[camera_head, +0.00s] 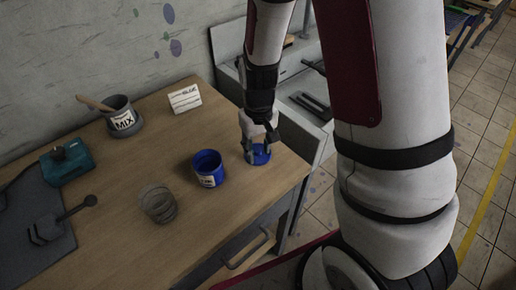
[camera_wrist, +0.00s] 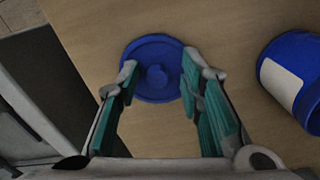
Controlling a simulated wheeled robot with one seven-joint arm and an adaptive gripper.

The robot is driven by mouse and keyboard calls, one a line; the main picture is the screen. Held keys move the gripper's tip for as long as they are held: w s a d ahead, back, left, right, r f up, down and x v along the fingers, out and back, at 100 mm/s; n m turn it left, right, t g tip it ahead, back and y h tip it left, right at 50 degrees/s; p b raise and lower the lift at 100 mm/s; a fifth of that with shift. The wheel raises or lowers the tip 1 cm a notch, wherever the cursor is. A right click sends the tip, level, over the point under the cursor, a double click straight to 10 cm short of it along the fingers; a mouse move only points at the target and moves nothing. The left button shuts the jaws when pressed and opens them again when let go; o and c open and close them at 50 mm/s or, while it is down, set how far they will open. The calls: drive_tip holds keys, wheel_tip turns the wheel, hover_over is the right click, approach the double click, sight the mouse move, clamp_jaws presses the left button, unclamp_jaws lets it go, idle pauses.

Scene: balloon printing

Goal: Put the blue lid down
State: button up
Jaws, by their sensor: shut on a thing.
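The blue lid (camera_head: 260,158) is at the right end of the wooden table, with a round raised centre that shows in the wrist view (camera_wrist: 157,76). My gripper (camera_head: 258,148) points down over it. In the wrist view its two fingers (camera_wrist: 158,84) are on either side of the lid, shut on it. The lid is at or very close to the tabletop; I cannot tell whether it touches. The open blue can (camera_head: 208,170) with a white label stands upright to its left, apart from it. It also shows in the wrist view (camera_wrist: 294,80).
A clear glass jar (camera_head: 158,204) stands left of the can. A grey MIX pot (camera_head: 122,118) with a wooden stick, a white label card (camera_head: 185,99) and a teal box (camera_head: 68,162) are farther back. The wooden table's (camera_head: 230,222) right edge is close to the lid.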

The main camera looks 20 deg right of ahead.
sight(258, 152)
drive_tip(key=o, duration=1.7)
drive_tip(key=shift+f, duration=0.2)
drive_tip(key=shift+o, duration=0.2)
wheel_tip(258, 152, up, 11)
drive_tip(key=s+r+t, duration=0.4)
drive_tip(key=s+r, duration=1.2)
drive_tip(key=s, duration=0.1)
drive_tip(key=shift+s+r+m+p, duration=0.15)
drive_tip(key=shift+s+m+p, duration=0.15)
drive_tip(key=shift+s+p, duration=0.1)
drive_tip(key=shift+w+d, duration=0.1)
